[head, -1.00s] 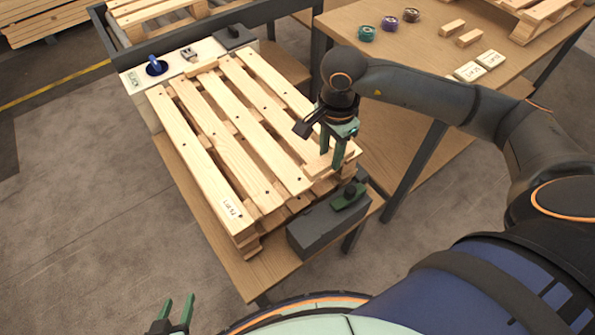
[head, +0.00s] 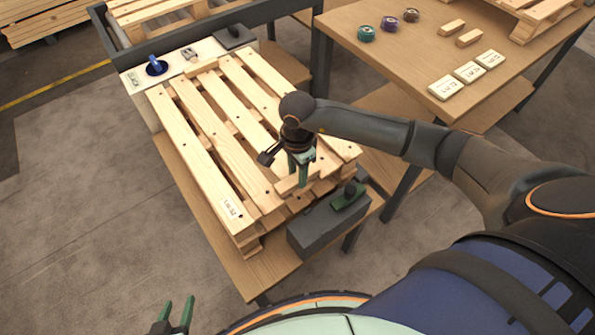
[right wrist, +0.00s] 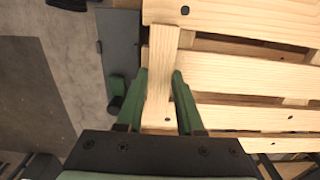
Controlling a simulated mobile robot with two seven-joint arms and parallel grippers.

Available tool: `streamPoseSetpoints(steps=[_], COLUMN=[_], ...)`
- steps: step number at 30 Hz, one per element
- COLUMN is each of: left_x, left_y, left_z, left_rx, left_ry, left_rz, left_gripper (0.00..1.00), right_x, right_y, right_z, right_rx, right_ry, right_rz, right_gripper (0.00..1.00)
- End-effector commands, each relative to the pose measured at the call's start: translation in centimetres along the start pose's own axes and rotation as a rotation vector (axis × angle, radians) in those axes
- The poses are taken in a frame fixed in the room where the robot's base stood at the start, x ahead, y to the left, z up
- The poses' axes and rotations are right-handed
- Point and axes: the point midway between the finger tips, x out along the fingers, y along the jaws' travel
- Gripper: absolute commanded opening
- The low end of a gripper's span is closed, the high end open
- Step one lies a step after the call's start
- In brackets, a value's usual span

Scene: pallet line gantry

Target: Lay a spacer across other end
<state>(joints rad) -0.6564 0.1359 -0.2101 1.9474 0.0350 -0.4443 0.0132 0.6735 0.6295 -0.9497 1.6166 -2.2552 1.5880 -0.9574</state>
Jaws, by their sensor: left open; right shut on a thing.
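The slatted wooden pallet (head: 215,135) lies on a low wooden bench. In the right wrist view this spacer (right wrist: 160,75) runs between the fingers (right wrist: 160,100), across the direction of the slats. I cannot tell whether it touches the slats. My left gripper (head: 180,310) is open and empty at the bottom, over the floor, apart from the pallet.
A dark grey block with a green clamp (head: 325,222) stands at the bench's near right corner. A white panel with a blue knob (head: 157,67) is at the far end. The right table (head: 400,65) bears two spacers (head: 461,33), coloured spools and label plates (head: 467,74).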

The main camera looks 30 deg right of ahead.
Motion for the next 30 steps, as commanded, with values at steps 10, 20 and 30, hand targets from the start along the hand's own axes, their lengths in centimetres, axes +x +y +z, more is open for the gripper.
streamPoseSetpoints(steps=[10,20,30], left_x=[0.2,0.1,-0.3], left_y=[0.0,0.1,0.1], left_z=[0.0,0.0,0.2], left_rx=[0.0,0.0,-0.002], left_ry=[0.002,0.001,-0.004], left_rz=[0.0,0.002,0.001], left_gripper=[0.5,0.5,0.5], right_x=[0.2,0.1,-4.2], right_y=[0.0,0.0,-0.2], right_z=[0.0,0.0,-0.1], right_rx=[0.0,0.0,-0.001], right_ry=[0.0,0.0,0.001], right_rz=[0.001,0.001,-0.007], right_gripper=[0.54,0.66,0.66])
